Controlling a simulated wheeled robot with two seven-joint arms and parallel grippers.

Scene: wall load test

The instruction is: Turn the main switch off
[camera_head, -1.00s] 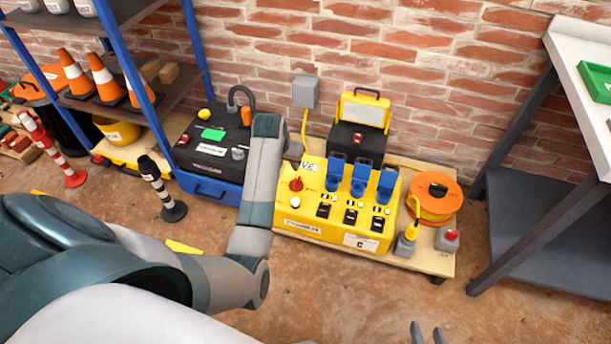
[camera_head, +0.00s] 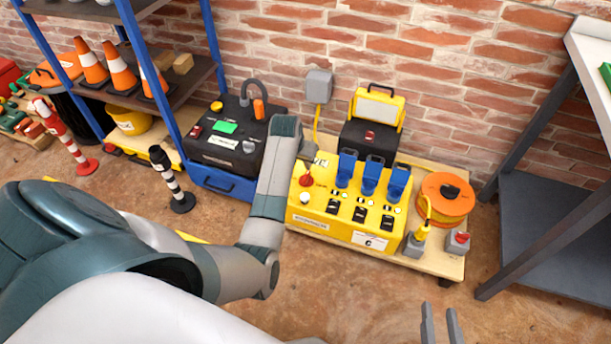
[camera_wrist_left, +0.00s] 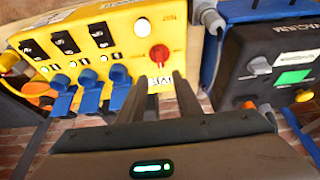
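The main switch is a red rotary knob (camera_head: 306,180) on the left of the yellow distribution box (camera_head: 328,228). In the head view my left forearm hides part of the box's left side. My right gripper (camera_head: 441,316) is at the bottom edge, open and empty, well away from the box.
Blue socket covers (camera_head: 369,180) stand right of the knob. A white button (camera_head: 305,198) sits below it. A black and blue vacuum (camera_head: 232,150) is close on the left. An orange cable reel (camera_head: 445,205) and a red-button pedestal (camera_head: 458,241) stand right. A grey workbench (camera_head: 540,220) is far right.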

